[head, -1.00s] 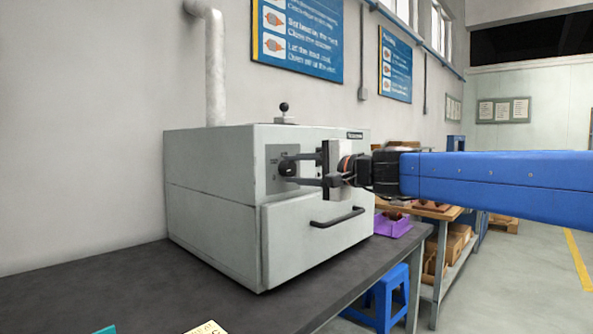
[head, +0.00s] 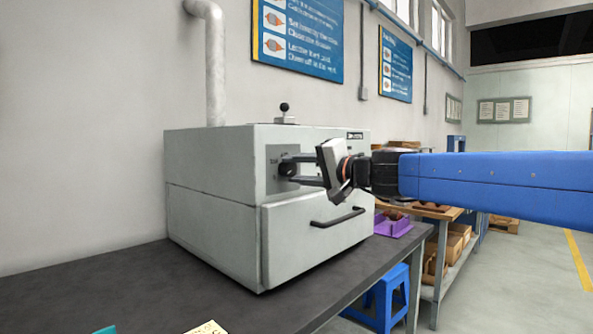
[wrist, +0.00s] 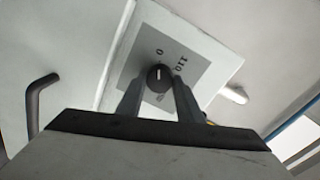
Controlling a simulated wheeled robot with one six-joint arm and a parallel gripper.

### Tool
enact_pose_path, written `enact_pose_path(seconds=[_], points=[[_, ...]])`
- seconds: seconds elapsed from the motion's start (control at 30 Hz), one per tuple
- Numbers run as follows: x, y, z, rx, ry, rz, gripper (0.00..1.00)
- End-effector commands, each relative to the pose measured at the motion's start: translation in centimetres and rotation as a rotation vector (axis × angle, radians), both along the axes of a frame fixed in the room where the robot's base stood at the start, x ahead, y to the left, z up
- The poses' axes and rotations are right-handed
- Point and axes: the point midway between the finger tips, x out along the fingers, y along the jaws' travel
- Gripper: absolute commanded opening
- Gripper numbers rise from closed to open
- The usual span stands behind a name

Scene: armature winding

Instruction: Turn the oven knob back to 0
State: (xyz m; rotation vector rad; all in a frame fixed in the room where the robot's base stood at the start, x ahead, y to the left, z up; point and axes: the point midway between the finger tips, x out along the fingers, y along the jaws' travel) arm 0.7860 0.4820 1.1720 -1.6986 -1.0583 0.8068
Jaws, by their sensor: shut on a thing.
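The oven (head: 215,165) is a grey box on the dark bench. Its black round knob (wrist: 160,77) sits on a grey dial plate on the front. My gripper (head: 288,169) is shut on the knob, with one finger on each side of it in the wrist view (wrist: 160,82). The knob's white mark runs up and down in the wrist view, roughly in line with the 0 label above it. A label reading about 110 is at the right of the knob. Another label below is partly hidden by the fingers. In the head view the fingers hide most of the knob.
The oven's black door handle (head: 338,217) is below the dial and my gripper. A small black ball lever (head: 284,110) stands on top. A purple tray (head: 393,225) is to the right.

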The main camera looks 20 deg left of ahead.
Motion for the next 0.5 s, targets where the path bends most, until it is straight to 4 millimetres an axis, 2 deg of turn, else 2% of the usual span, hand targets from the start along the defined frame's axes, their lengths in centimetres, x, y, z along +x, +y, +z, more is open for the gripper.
enact_pose_path(seconds=[0.17,0.2,0.23,0.5], points=[[-0.02,0.05,-0.27,-0.003,0.002,0.002,0.11],[-0.02,0.05,-0.27,-0.003,0.002,0.002,0.43],[-0.02,0.05,-0.25,-0.003,0.002,0.002,0.50],[0.01,0.01,-0.12,-0.001,0.001,0.001,0.52]])
